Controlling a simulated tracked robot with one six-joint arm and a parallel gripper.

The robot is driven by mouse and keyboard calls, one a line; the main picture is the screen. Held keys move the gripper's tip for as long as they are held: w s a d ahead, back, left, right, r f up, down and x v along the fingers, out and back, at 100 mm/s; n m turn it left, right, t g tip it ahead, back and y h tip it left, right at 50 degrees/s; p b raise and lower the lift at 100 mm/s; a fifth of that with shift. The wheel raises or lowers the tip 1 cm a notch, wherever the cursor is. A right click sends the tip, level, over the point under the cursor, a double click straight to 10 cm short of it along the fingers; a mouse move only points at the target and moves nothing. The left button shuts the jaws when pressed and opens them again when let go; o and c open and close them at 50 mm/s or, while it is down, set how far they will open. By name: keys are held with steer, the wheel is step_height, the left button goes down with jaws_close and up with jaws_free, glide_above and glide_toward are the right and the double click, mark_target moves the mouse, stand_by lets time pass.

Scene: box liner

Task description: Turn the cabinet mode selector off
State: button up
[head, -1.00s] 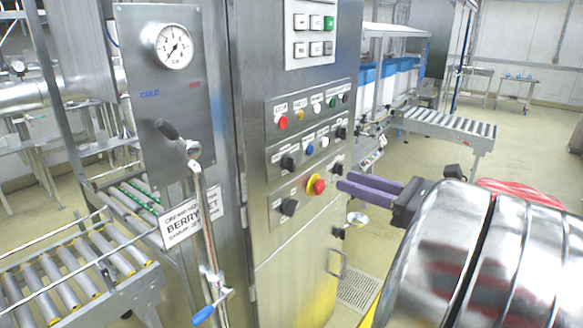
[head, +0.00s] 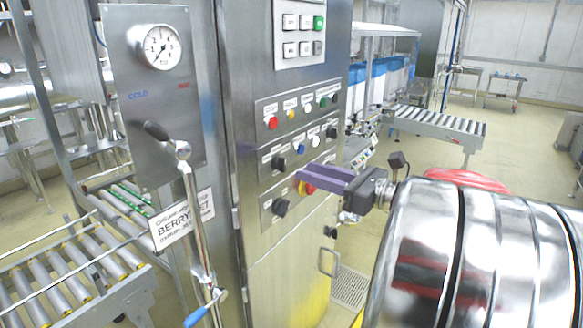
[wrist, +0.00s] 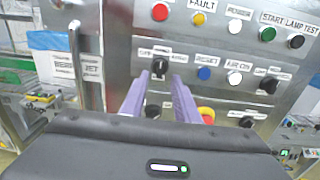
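The cabinet's control panel carries several black rotary selectors. One black selector (wrist: 160,67) in the middle row lies just beyond and between my fingertips in the wrist view; it also shows in the head view (head: 278,163). Its label is too small to read, so I cannot tell if it is the mode selector or how it is set. My gripper (wrist: 161,79) is open and empty, its two purple fingers pointing at the panel. In the head view my gripper (head: 302,180) stands in front of the panel, partly covering the red emergency button. I see no contact with the selector.
A yellow-ringed red emergency button (wrist: 206,115) sits low beside the right finger. Blue (wrist: 204,73) and white (wrist: 234,78) buttons are right of the selector. Another black selector (head: 281,207) is lower. A lever pipe (head: 190,210) stands left of the cabinet.

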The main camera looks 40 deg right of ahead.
mark_target(285, 165)
steer(key=shift+x, duration=3.05)
steer(key=shift+c, duration=0.4)
jaws_close()
steer(key=shift+a, duration=0.2)
steer(key=shift+d, duration=0.1)
